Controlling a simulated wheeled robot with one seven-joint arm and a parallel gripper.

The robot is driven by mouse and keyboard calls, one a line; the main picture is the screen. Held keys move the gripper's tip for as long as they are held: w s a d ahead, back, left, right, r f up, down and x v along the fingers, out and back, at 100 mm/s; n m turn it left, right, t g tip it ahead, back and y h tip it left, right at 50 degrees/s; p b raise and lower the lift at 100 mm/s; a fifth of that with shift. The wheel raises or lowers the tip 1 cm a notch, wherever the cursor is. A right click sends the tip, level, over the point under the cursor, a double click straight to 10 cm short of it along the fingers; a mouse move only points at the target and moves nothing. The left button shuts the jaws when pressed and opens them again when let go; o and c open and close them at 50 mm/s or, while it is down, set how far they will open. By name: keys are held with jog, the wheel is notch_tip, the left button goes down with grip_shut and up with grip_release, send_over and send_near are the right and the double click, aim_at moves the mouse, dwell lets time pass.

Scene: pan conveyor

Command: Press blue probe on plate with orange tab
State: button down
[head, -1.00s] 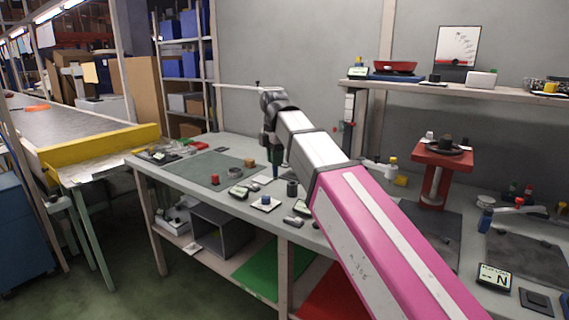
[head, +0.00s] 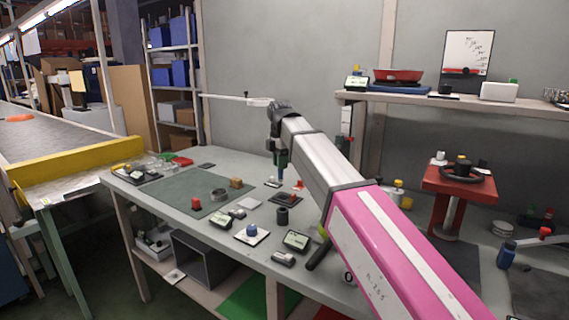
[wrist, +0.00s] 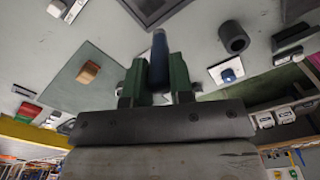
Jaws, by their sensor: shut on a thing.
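My gripper (head: 281,160) points down over the middle of the workbench, its green fingers shut on the blue probe (wrist: 159,60). A small orange-red tab (head: 299,185) stands just right of the tip, beside a dark flat plate (head: 286,198). A dark square plate (wrist: 152,8) also lies beyond the probe's end in the wrist view, partly cut off by the frame. No orange tab shows there.
A black hollow cylinder (head: 283,216), a white plate with a blue knob (head: 252,238) and small display boxes (head: 296,240) stand close in front.

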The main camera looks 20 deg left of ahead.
jog(key=shift+w+f, duration=0.35)
jog(key=shift+f, duration=0.7)
jog(key=shift+w+f, duration=0.4)
jog(key=shift+f, duration=0.7)
jog(key=shift+w+f, duration=0.35)
jog(key=shift+f, duration=0.7)
jog(key=shift+d+f, duration=0.1)
jog(key=shift+f, duration=0.45)
notch_tip(320, 180, up, 7)
dwell(1.1)
